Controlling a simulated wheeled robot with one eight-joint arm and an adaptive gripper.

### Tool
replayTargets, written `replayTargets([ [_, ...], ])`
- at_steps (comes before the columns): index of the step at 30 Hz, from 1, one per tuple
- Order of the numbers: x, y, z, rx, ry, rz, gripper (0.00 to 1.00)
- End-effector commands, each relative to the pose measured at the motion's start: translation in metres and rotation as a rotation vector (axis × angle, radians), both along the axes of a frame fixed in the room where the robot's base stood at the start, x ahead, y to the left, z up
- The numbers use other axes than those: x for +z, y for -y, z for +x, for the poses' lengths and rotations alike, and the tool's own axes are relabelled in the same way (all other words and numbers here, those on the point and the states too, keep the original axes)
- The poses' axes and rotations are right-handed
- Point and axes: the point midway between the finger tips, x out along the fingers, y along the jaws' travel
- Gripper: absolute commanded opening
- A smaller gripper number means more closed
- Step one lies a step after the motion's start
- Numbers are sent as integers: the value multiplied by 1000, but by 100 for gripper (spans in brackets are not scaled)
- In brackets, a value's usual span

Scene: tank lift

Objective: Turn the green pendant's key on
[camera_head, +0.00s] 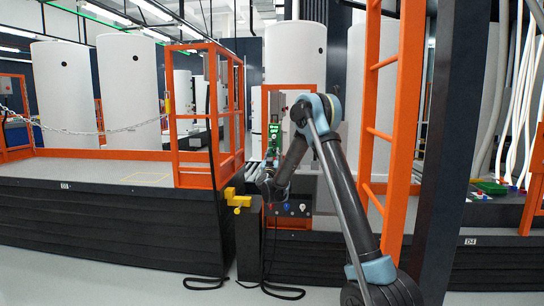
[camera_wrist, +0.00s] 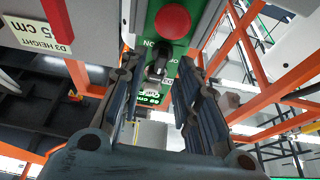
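The green pendant (camera_wrist: 178,58) hangs upright in front of my gripper in the wrist view, with a red mushroom button (camera_wrist: 172,20) near its top. Below the button is a black key switch (camera_wrist: 158,56) with printed lettering around it, partly unreadable. A small lit display (camera_wrist: 149,98) is lower on the pendant. My gripper (camera_wrist: 160,72) is open, its dark fingers left and right of the key, with a gap between them. I cannot tell how close the fingertips are to the key. In the head view the pendant (camera_head: 272,139) stands just above my gripper (camera_head: 268,178).
A grey panel with a D3 height label (camera_wrist: 22,36) is close at the left in the wrist view. Orange railings (camera_head: 208,110), an orange ladder frame (camera_head: 398,110) and a dark platform (camera_head: 110,225) surround the arm. A yellow bracket (camera_head: 237,200) juts out at the left.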

Motion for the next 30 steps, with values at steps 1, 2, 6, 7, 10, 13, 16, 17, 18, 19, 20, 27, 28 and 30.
replayTargets([
  [1, 2, 1, 5, -1, 0, -1, 30],
  [2, 3, 1, 8, -1, 0, -1, 30],
  [6, 6, 1, 15, -1, 0, -1, 30],
  [7, 7, 1, 16, -1, 0, -1, 30],
  [10, 7, 1, 17, -1, 0, -1, 30],
  [13, 7, 1, 17, -1, 0, -1, 30],
  [16, 7, 1, 17, -1, 0, -1, 28],
  [17, 7, 1, 17, 0, 0, -1, 21],
  [18, 7, 1, 17, 0, 0, -1, 12],
  [19, 7, 1, 17, 0, 0, -1, 5],
  [20, 7, 1, 17, 0, 0, -1, 0],
  [27, 7, -4, 16, 2, 0, 6, 0],
  [28, 7, -4, 16, 3, 0, 10, 0],
  [30, 7, -3, 16, 4, 1, 24, 0],
])
